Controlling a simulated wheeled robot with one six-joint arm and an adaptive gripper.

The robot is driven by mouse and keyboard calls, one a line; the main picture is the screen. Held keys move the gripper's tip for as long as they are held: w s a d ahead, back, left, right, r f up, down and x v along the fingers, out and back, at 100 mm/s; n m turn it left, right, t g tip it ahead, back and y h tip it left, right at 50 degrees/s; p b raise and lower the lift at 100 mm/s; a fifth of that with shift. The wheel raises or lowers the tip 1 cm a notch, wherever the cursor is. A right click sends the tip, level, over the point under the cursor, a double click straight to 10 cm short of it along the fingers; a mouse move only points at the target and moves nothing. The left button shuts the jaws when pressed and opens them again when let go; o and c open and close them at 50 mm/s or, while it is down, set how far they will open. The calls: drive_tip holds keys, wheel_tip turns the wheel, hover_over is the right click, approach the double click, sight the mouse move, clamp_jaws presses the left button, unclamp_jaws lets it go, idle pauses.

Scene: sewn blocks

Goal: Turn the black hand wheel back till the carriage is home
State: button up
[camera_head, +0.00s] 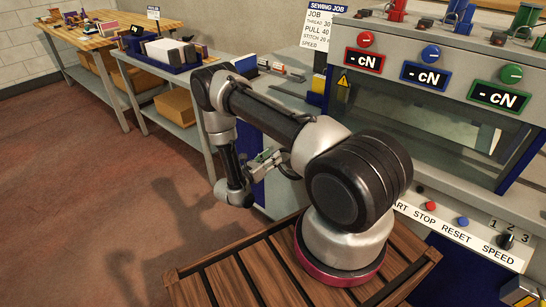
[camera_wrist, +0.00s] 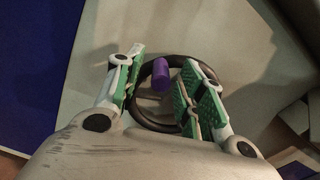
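The black hand wheel (camera_wrist: 150,121) shows in the wrist view as a dark ring beyond my fingers, against a pale grey panel. A purple knob (camera_wrist: 161,76) stands out from it. Part of the ring is hidden behind the fingers. In the head view my gripper (camera_head: 265,160) is at the machine's left side, and the wheel is hidden there. I cannot pick out the carriage in either view.
The grey machine (camera_head: 425,65) has three cN displays and a front button panel (camera_head: 455,225). A wooden slatted platform (camera_head: 215,277) lies below my arm. Benches with tools (camera_head: 165,60) stand at the back left. The red floor (camera_head: 80,190) at left is clear.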

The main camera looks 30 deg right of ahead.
drive_tip(key=shift+w+d, duration=0.25)
drive_tip(key=shift+d, duration=0.45)
clamp_jaws()
drive_tip(key=shift+a+f, duration=0.1)
